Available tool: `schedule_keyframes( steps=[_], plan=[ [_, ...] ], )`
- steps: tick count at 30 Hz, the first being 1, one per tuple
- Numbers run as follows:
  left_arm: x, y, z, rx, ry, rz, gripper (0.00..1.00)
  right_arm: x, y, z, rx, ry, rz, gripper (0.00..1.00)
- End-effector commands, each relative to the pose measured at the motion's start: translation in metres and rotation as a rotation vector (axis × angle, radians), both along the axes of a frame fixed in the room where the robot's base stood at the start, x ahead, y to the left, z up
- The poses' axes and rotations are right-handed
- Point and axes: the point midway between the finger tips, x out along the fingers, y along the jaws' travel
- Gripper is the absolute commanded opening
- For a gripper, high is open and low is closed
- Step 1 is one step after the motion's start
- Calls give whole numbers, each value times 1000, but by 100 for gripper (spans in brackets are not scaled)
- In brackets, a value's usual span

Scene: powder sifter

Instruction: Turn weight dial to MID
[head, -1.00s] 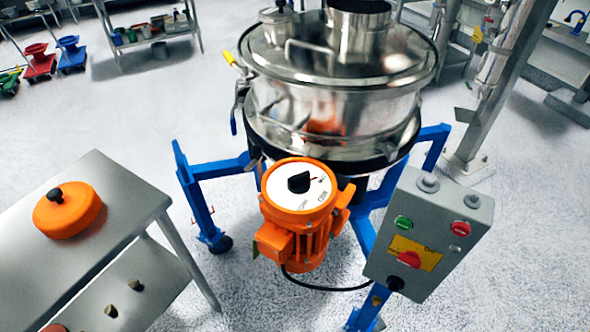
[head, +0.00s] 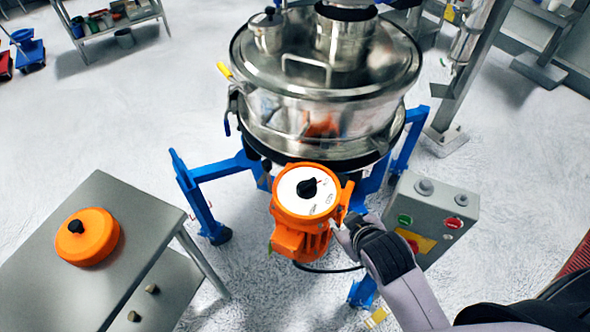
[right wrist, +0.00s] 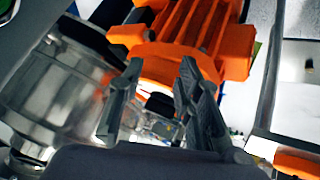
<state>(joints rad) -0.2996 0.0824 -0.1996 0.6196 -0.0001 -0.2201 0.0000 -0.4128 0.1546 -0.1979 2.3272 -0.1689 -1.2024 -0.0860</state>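The weight dial is a black knob (head: 308,188) on a round white face (head: 290,190), on top of the orange motor (head: 300,240) below the sifter. The printed labels on the face are too blurred to read. My right gripper (head: 345,228) is just right of the motor and below the dial face, apart from the knob. In the right wrist view, its dark fingers (right wrist: 155,85) are spread apart with nothing held, and the orange finned motor body (right wrist: 185,45) is beyond them. My left gripper is out of view.
The steel sifter (head: 325,75) stands on a blue frame (head: 205,200) behind the motor. A grey control box (head: 432,205) is close to the right of my gripper. At left, a steel table (head: 100,195) holds an orange lid (head: 92,250) with a black knob.

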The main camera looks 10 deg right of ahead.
Motion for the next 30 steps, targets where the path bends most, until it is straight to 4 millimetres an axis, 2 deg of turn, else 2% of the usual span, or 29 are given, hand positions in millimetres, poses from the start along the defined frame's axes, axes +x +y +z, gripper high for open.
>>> schedule_keyframes(
  steps=[1, 5, 8, 11, 12, 14, 15, 18, 21, 24, 26, 28, 29, 30],
  plan=[
    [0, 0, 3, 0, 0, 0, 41, 19, 2, 24, -32, -84, 28, 32],
    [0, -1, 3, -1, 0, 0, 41, 69, 11, 76, -138, -323, 117, 32],
    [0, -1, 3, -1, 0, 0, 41, 104, 25, 122, -238, -524, 199, 32],
    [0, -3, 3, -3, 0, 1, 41, 133, 48, 180, -374, -763, 304, 32],
    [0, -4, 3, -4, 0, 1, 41, 141, 61, 207, -441, -873, 355, 32],
    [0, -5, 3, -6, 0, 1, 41, 149, 86, 249, -554, -1049, 441, 32],
    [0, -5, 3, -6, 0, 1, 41, 149, 105, 276, -636, -1171, 503, 32],
    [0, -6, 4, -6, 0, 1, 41, 136, 157, 329, -855, -1467, 670, 32],
    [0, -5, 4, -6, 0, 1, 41, 109, 209, 357, -1086, -1745, 854, 32],
    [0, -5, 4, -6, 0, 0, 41, 77, 254, 358, -1325, -1998, 1065, 32],
    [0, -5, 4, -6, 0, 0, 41, 60, 275, 346, -1472, -2135, 1209, 32],
    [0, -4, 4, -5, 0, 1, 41, 45, 290, 321, -1639, -2272, 1400, 32],
    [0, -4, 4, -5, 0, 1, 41, 42, 293, 308, 1598, 2173, -1395, 32],
    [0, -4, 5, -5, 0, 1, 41, 38, 294, 290, 1529, 2025, -1379, 32]
  ],
)
